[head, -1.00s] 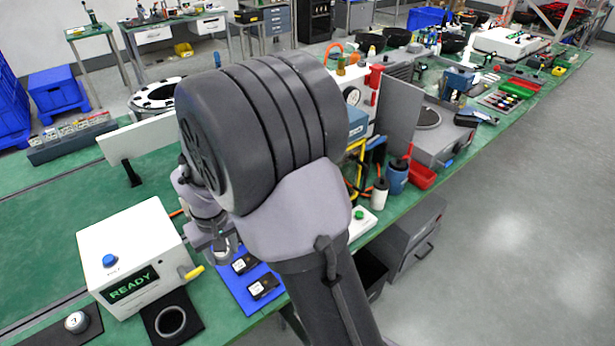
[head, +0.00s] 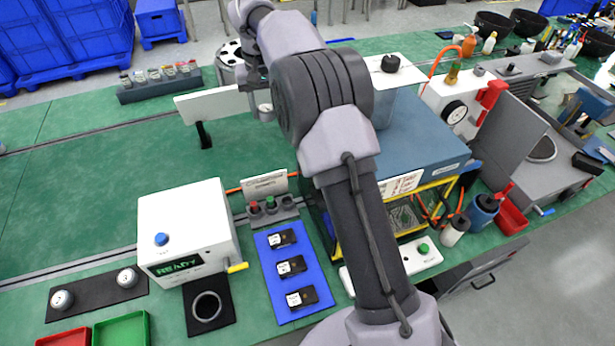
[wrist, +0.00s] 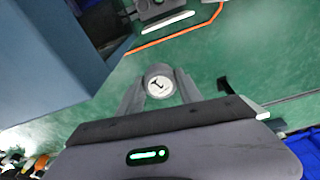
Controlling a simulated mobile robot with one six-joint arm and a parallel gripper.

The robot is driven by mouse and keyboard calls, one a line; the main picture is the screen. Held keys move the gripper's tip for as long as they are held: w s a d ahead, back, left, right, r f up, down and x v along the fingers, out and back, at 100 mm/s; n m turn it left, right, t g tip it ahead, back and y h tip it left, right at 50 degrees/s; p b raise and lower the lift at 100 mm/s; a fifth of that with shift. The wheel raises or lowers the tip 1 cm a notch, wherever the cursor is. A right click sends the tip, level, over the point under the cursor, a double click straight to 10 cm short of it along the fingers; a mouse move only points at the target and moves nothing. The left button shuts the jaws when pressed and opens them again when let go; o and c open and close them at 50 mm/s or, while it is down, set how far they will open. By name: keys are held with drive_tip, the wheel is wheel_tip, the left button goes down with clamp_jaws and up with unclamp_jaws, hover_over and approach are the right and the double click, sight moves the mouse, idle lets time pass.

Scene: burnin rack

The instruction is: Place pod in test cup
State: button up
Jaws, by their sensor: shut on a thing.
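My gripper (wrist: 158,88) is shut on a pod (wrist: 160,80), a small round silver piece with a pale face and a dark mark, held between both fingers in the wrist view. In the head view this held pod (head: 265,109) is above the green bench, by the white board. What looks like the test cup (head: 207,307), a grey ring on a black square mat, is at the front in front of the white READY box (head: 187,235). My gripper is far behind and right of it. Two more pods (head: 62,300) (head: 127,277) sit on a dark strip left of the box.
A yellow lever (head: 237,267) sticks out at the box's right. A blue mat (head: 296,275) holds three black modules. A white board (head: 212,104) on a black post and a large blue machine (head: 425,135) stand near my arm. Red and green trays (head: 121,330) are front left.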

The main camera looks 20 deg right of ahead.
wheel_tip(320, 180, down, 28)
drive_tip(key=b, duration=1)
drive_tip(key=shift+s+r+b, duration=0.15)
drive_tip(key=shift+b, duration=0.15)
drive_tip(key=shift+r, duration=0.1)
clamp_jaws()
drive_tip(key=o, duration=1.3)
unclamp_jaws()
drive_tip(key=shift+o, duration=0.2)
